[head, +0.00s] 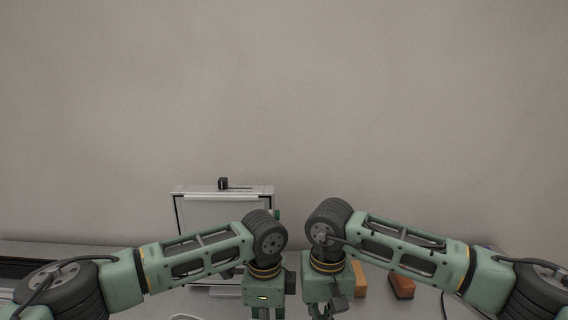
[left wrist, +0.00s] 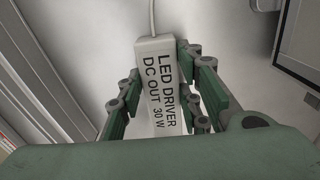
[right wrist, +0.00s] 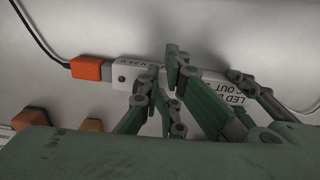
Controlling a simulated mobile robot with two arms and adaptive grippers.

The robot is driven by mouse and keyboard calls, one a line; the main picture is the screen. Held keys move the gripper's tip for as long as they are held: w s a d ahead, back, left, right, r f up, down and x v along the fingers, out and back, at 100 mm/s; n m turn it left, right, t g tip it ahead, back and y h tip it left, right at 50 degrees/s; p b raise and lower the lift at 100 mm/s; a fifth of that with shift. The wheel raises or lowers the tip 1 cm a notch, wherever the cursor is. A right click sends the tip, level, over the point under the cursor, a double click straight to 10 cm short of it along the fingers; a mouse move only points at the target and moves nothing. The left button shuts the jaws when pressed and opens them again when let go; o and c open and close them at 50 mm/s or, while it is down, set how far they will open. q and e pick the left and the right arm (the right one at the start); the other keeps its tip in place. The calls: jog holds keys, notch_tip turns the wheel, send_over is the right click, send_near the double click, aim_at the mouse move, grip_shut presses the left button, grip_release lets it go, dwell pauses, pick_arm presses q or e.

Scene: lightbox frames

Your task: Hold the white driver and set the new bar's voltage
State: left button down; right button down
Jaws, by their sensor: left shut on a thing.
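The white driver (left wrist: 160,75), lettered "LED DRIVER DC OUT 30 W", is held between the fingers of my left gripper (left wrist: 157,90), which is shut on it. A pale cable leaves its far end. In the right wrist view the driver (right wrist: 212,82) lies across the picture, with a "V 24V" marking and a small dark round spot near its left end. An orange-red block (right wrist: 90,68) with a black cable is at that end. My right gripper (right wrist: 164,82) is partly open, with its fingers over the driver; contact is unclear. The driver is hidden in the head view.
A white-grey lightbox frame (head: 224,190) stands at the back left, with a small black piece (head: 223,183) on its top edge. An orange block (head: 358,280) and a red-brown block (head: 402,287) lie right of my right gripper. The grey wall behind is bare.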

jog(key=shift+w+d+f, duration=0.1)
jog(key=shift+d+f, duration=0.3)
jog(key=shift+d, duration=1.25)
jog(key=shift+s+d, duration=0.1)
jog(key=shift+s, duration=0.25)
notch_tip(320, 180, up, 6)
jog(key=shift+a+r, duration=0.2)
jog(key=shift+r, duration=0.05)
